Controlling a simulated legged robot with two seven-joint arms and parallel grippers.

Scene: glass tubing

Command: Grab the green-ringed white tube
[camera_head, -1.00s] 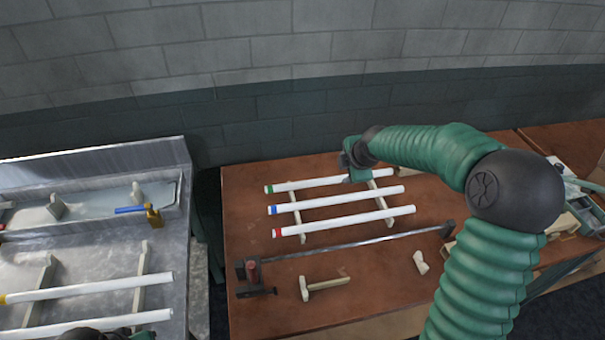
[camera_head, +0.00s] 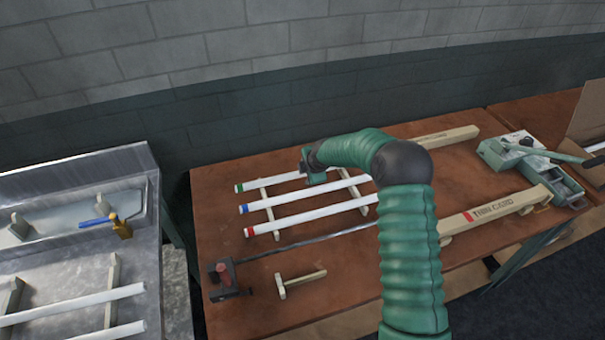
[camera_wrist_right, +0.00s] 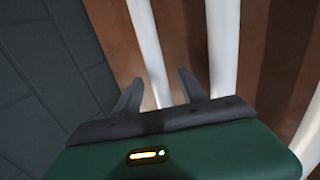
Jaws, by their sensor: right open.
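The green-ringed white tube (camera_head: 268,183) lies across two wooden supports at the back of the brown bench, with its green end at the left. My right gripper (camera_head: 308,168) is at this tube, right of its middle. In the right wrist view, the open fingers (camera_wrist_right: 158,92) stand either side of a white tube (camera_wrist_right: 149,50); no finger is seen pressed on it. The blue-ringed tube (camera_head: 290,199) and red-ringed tube (camera_head: 300,219) lie parallel in front. My left gripper is out of view.
A neighbouring tube (camera_wrist_right: 222,45) runs close beside the right finger. A long metal rod (camera_head: 300,240), a small hammer (camera_head: 300,283) and a clamp (camera_head: 222,278) lie in front. A metal workbench (camera_head: 60,260) stands at left.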

